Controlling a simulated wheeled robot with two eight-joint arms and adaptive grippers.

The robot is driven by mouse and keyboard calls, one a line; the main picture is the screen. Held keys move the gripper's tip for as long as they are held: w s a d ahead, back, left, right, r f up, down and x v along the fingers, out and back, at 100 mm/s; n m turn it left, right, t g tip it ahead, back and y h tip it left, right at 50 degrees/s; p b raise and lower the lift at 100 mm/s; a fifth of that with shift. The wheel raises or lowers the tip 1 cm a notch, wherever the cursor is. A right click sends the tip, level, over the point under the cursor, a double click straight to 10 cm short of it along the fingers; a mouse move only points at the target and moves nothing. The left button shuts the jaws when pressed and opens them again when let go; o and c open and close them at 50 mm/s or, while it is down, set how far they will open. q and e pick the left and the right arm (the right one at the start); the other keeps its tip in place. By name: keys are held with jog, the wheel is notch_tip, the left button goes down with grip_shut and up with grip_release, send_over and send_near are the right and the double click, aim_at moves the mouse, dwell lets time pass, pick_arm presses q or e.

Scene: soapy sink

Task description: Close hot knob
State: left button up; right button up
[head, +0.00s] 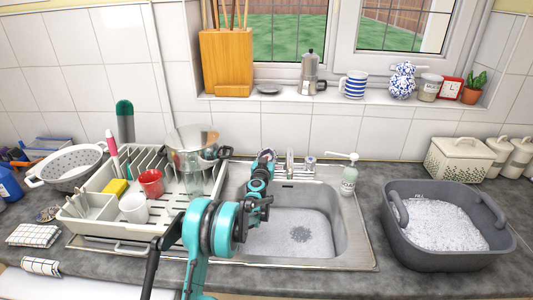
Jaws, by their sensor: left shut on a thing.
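The tap (290,161) stands at the back rim of the sink (357,232). A knob (310,161) shows on its right side. My left arm reaches up over the sink's left edge, and my left gripper (266,158) is at the tap's left side, shut on the hot knob. The gripper hides nearly all of that knob, so its angle cannot be told. My right gripper is not in view.
A dish rack (105,228) with a red cup (151,183), a white cup (134,208) and a pot (192,148) stands left of the sink. A soap dispenser (349,178) stands right of the tap. A grey tub (440,262) with white foam is farther right.

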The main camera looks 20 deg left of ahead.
pick_arm(q)
jog(key=shift+d+m+h, duration=0.15)
jog(key=shift+m+h, duration=0.3)
jog(key=shift+h, duration=0.25)
jog(key=shift+d+m+h, duration=0.15)
jog(key=shift+m+h, duration=0.3)
jog(key=shift+h, duration=0.25)
jog(key=o, duration=1.3)
jog(key=shift+c, duration=0.2)
jog(key=s, duration=1.2)
jog(key=shift+d, duration=0.3)
jog(key=shift+f, duration=0.1)
